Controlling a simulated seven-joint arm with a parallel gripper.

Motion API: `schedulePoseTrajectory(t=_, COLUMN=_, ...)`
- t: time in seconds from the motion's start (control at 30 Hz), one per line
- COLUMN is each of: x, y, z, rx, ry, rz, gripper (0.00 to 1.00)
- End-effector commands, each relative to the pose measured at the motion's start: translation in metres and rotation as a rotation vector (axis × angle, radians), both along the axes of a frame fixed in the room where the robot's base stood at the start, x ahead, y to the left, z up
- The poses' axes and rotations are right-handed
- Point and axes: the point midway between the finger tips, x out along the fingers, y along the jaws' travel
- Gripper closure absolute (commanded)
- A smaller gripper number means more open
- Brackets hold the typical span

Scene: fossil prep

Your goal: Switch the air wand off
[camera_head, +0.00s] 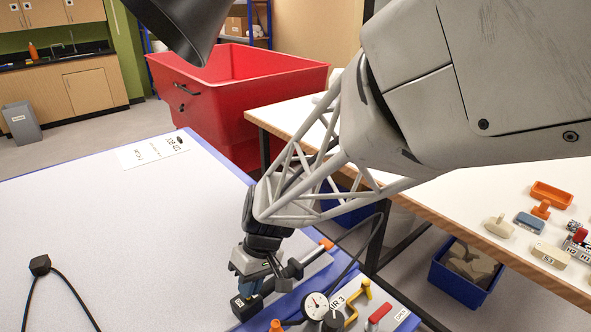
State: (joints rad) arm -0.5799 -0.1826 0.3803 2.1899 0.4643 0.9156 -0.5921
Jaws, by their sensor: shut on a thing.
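My gripper (250,286) points down at the front right of the pale table. It is shut on a dark, rod-like tool that looks like the air wand (294,268), with an orange end at the upper right. My fingers hide part of it. A small black block with a yellow mark (246,306) is just below the fingers; I cannot tell whether it belongs to the wand. To the right is an air panel with a round gauge (315,306), a black knob (333,322), a yellow lever (356,302) and a red-handled lever (379,315).
A black hose (376,238) loops behind the panel. A black block with cables (40,265) lies on the table (130,235), which is otherwise mostly clear. A red bin (235,85) stands behind. A side bench at right holds small labelled pieces; a blue crate (465,275) is beneath.

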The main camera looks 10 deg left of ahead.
Motion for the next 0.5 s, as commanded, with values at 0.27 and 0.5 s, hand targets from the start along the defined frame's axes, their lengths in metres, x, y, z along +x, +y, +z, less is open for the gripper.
schedulePoseTrajectory(t=0.27, x=0.0019, y=-0.0016, z=-0.0008, rx=0.044, ry=0.051, rz=-0.001, gripper=1.0)
schedulePoseTrajectory(t=0.5, x=0.0019, y=-0.0015, z=-0.0011, rx=0.048, ry=0.056, rz=0.001, gripper=1.0)
